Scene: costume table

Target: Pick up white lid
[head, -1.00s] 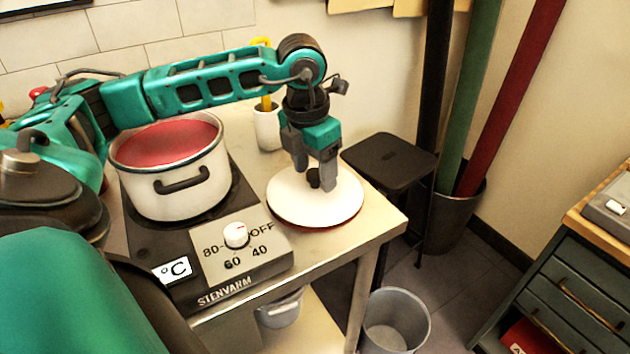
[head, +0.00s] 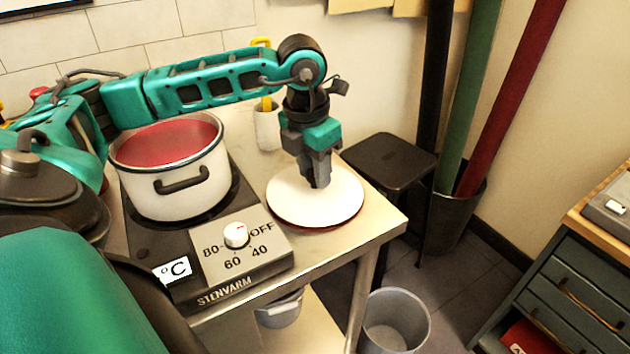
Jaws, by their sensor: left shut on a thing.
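The white lid (head: 338,205) is a round disc with a thin dark reddish rim, lying flat at the right end of the metal table (head: 330,243). My left gripper (head: 318,184) points down over the lid's middle. Its fingers are closed together on the lid's dark knob, which they now hide. The lid appears to still rest on the tabletop. My right gripper is not in view.
A white pot (head: 180,185) with red contents stands on the dark hot plate (head: 245,262) left of the lid. A white cup (head: 267,130) with yellow-handled tools stands behind. A black stool (head: 390,160) and grey bin (head: 394,322) are beyond the table's right edge.

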